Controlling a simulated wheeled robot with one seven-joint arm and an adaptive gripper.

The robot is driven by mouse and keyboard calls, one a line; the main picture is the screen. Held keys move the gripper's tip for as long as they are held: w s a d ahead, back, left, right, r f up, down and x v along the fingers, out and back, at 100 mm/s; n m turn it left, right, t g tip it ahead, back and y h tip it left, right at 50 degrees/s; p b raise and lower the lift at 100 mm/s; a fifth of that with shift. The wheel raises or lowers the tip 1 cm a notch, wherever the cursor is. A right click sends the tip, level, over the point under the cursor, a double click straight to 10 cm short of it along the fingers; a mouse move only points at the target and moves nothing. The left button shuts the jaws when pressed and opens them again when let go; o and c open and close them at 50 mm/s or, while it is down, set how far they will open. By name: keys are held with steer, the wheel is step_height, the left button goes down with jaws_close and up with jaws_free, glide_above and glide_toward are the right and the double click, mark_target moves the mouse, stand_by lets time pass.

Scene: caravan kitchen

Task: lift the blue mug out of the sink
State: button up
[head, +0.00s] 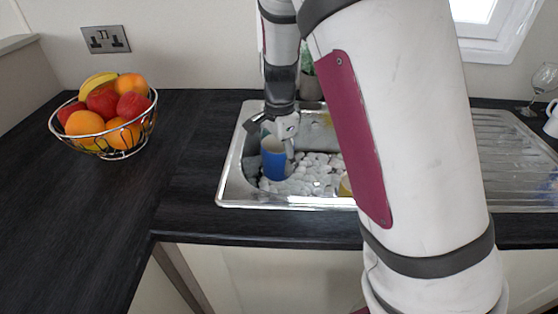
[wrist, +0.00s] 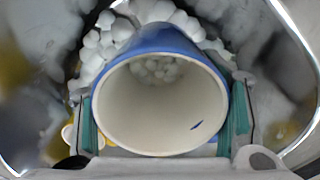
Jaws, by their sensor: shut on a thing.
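The blue mug (head: 273,162) stands roughly upright in the left part of the metal sink (head: 238,190), with white foam-like lumps beside it. In the wrist view the mug (wrist: 165,38) fills the middle, its open mouth and pale inside facing the camera. A small dark blue mark shows on its inner wall. My gripper (head: 281,140) reaches down over the mug in the head view. In the wrist view my gripper (wrist: 163,112) is shut on the mug, with one green-padded finger against each side. The mug's base and handle are hidden.
White lumps (head: 314,172) cover the sink's bottom. A yellow thing (head: 345,187) in the sink is partly hidden by my arm. A wire fruit bowl (head: 104,143) stands left on the dark worktop. A glass (head: 540,84) stands far right beyond the drainer (head: 510,150).

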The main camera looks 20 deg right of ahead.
step_height(320, 180, up, 10)
steer(key=s+a+p, duration=0.1)
steer(key=s+p, duration=0.1)
steer(key=p, duration=0.7)
steer(key=shift+s+r+p, duration=0.25)
steer(key=shift+s+p, duration=0.05)
steer(key=shift+s, duration=0.05)
